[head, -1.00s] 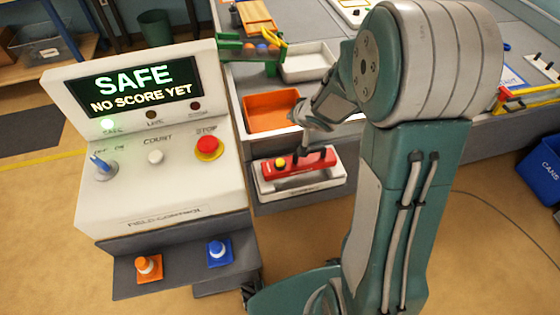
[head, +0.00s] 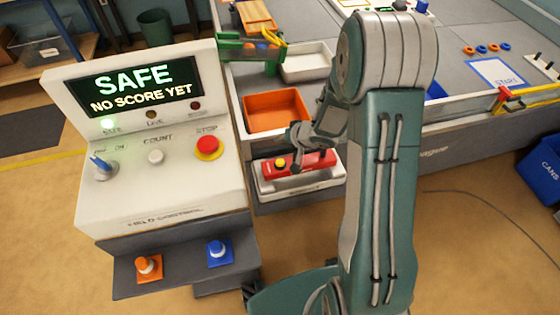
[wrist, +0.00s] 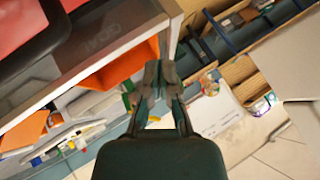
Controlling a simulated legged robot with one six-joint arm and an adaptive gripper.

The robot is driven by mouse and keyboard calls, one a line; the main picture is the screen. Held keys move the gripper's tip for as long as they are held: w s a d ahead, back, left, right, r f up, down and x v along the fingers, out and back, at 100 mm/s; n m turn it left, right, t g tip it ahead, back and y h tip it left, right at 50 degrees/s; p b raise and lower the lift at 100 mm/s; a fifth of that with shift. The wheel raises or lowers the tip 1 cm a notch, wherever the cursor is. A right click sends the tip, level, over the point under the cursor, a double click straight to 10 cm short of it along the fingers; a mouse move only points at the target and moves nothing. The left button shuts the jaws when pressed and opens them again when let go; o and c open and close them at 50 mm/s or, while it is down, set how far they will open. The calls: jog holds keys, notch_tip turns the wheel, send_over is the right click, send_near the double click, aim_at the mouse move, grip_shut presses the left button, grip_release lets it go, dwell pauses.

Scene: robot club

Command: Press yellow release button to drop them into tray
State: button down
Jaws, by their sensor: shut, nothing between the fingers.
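A yellow button (head: 281,163) sits on a red bar-shaped device (head: 315,162). The device lies in a white holder (head: 300,186) below the table's front edge. An orange tray (head: 275,110) is behind the holder, and a white tray (head: 306,62) is farther back. A green rack (head: 236,48) with small balls and a yellow part stands left of the white tray.
A control console (head: 150,150) with a red stop button (head: 208,147) stands close on the left and reads SAFE. A blue bin (head: 540,170) is at right.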

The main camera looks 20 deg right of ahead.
aim_at(277, 160)
jog(key=shift+f, duration=4.35)
jog(key=shift+f, duration=0.15)
jog(key=shift+f, duration=0.2)
jog(key=shift+f, duration=0.55)
jog(key=shift+r, duration=0.95)
jog(key=shift+s+r, duration=0.1)
jog(key=shift+r, duration=2.4)
